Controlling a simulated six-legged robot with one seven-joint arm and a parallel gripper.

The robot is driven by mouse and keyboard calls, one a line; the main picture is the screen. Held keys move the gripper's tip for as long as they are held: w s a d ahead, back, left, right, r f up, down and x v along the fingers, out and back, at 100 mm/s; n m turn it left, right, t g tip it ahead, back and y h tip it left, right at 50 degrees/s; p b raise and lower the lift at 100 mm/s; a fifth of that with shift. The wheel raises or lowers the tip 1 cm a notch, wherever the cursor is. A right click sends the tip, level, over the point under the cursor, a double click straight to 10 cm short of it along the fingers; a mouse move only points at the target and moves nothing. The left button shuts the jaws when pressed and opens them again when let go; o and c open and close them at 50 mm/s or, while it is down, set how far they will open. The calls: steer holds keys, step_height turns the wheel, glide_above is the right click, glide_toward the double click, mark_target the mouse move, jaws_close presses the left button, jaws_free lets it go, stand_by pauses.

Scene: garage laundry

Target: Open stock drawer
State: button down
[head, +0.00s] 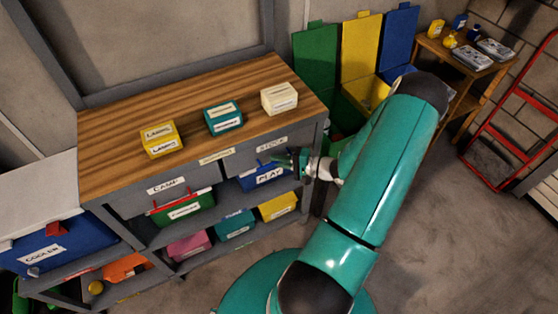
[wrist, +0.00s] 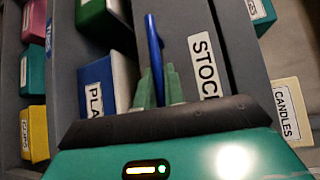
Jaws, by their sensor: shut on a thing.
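The stock drawer (head: 262,156) is at the right end of the wooden-topped workbench, with a STOCK label on its grey front. In the wrist view, the drawer front (wrist: 190,20) is turned on its side. My gripper (head: 287,160) reaches the drawer front from the right. The wrist view shows the fingers of my gripper (wrist: 159,85) shut on the blue drawer handle (wrist: 153,42), whose far end sticks out beyond them. The drawer looks shut or nearly so; I cannot tell a small gap.
Yellow (head: 161,139), teal (head: 223,118) and cream (head: 279,98) boxes stand on the bench top. A blue PLAY bin (head: 265,178) sits on the shelf below the drawer. Coloured recycling bins stand behind my arm. The floor right of my arm is clear.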

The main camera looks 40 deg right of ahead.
steer(key=shift+s, duration=0.15)
steer(key=s+a, duration=0.3)
steer(key=s, duration=0.7)
steer(key=s+a, duration=0.3)
steer(key=s, duration=0.7)
steer(key=shift+s, duration=0.3)
steer(key=c, duration=1.5)
jaws_free()
steer(key=v, duration=1.3)
steer(key=shift+s+d, duration=0.15)
steer(key=shift+s, duration=0.15)
steer(key=shift+r, duration=0.15)
